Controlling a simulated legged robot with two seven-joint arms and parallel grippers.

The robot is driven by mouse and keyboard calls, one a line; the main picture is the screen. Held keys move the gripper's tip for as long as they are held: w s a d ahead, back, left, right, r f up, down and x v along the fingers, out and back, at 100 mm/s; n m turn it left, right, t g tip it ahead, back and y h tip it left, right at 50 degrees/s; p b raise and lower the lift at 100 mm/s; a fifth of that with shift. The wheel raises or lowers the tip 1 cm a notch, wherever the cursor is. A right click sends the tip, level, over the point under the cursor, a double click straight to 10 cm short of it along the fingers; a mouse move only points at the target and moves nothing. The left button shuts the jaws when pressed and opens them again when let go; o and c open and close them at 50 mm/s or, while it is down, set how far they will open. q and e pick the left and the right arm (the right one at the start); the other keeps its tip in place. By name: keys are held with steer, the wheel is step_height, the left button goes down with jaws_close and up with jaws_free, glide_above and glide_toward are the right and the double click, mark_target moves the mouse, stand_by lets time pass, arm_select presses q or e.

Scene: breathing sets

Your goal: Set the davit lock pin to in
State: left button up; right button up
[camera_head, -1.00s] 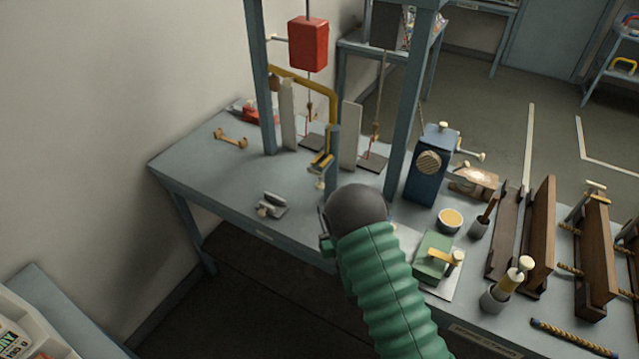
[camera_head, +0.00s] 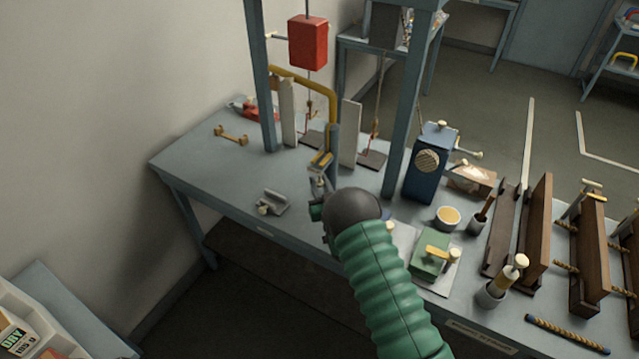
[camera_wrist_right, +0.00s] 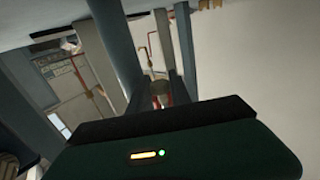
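My right gripper (camera_head: 318,183) is close to the post's foot, just below that fitting. My dark round wrist hides most of it, and I cannot tell contact. My left gripper is not in view.
A red block (camera_head: 308,42) hangs above the bench. A grey bracket (camera_head: 272,202) lies left of my wrist. To the right are a blue box (camera_head: 428,165), a green block (camera_head: 430,255), cups and brown boards (camera_head: 535,230). The bench's left end is mostly clear.

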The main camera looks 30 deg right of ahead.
jaws_close()
stand_by(0.8)
step_height(320, 180, up, 2)
steer(key=shift+r, duration=0.1)
stand_by(0.4)
steer(key=o, duration=0.6)
jaws_free()
